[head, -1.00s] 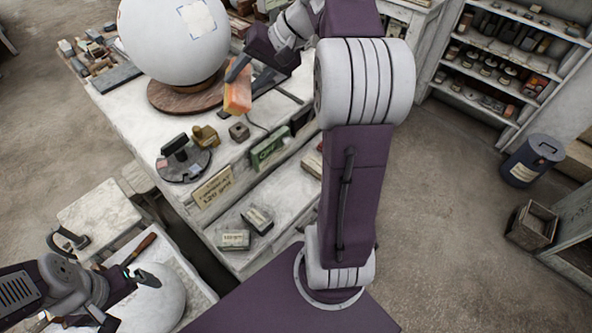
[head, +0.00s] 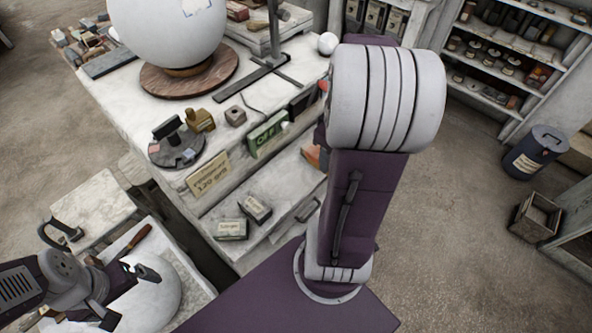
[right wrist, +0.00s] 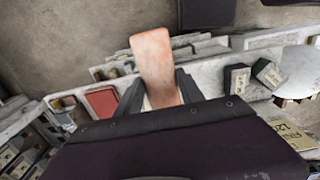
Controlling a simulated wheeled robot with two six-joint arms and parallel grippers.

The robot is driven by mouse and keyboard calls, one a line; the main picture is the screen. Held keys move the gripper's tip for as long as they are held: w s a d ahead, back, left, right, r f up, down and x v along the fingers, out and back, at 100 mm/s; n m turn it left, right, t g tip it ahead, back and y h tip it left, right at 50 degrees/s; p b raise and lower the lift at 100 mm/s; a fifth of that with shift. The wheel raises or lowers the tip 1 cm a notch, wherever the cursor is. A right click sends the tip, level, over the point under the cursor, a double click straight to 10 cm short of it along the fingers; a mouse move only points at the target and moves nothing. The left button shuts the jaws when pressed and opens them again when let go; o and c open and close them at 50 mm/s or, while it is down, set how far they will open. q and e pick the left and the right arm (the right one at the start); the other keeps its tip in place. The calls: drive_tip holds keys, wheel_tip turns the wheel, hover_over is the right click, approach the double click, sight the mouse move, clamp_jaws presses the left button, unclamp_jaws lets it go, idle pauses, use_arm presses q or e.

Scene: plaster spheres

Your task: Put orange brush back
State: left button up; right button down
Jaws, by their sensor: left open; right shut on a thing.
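The orange brush (right wrist: 155,62), a block with a pale orange face, is between the fingers of my right gripper (right wrist: 160,90) in the right wrist view. My right gripper is shut on it. In the head view only a small orange part of the brush (head: 311,157) shows beside my right arm, near the right end of the lower shelf; the arm hides the rest and the right gripper. My left gripper (head: 130,294) is open and empty, over the smaller white sphere (head: 155,300) at the lower left.
A large white sphere (head: 165,30) stands on a round wooden turntable (head: 190,82) on the bench. A green box (head: 268,134) and a lettered sign (head: 207,176) are at the bench front. Small labelled boxes (head: 233,229) lie on the lower shelf. Open floor (head: 450,230) lies to the right.

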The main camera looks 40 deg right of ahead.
drive_tip(key=w+a+f, duration=0.1)
drive_tip(key=w+f, duration=0.1)
drive_tip(key=w, duration=0.1)
drive_tip(key=w+a+f, duration=0.1)
drive_tip(key=w+f, duration=0.1)
drive_tip(key=w, duration=0.2)
drive_tip(key=w+f, duration=0.2)
drive_tip(key=w, duration=0.1)
drive_tip(key=shift+w+a+f+p, duration=0.3)
drive_tip(key=shift+w+a+p, duration=0.05)
drive_tip(key=shift+a+p, duration=0.05)
wheel_tip(320, 180, down, 4)
drive_tip(key=shift+s+r, duration=0.1)
drive_tip(key=shift+r, duration=0.1)
drive_tip(key=shift+f, duration=0.2)
drive_tip(key=shift+f, duration=0.1)
drive_tip(key=c, duration=1)
unclamp_jaws()
drive_tip(key=shift+o, duration=1.4)
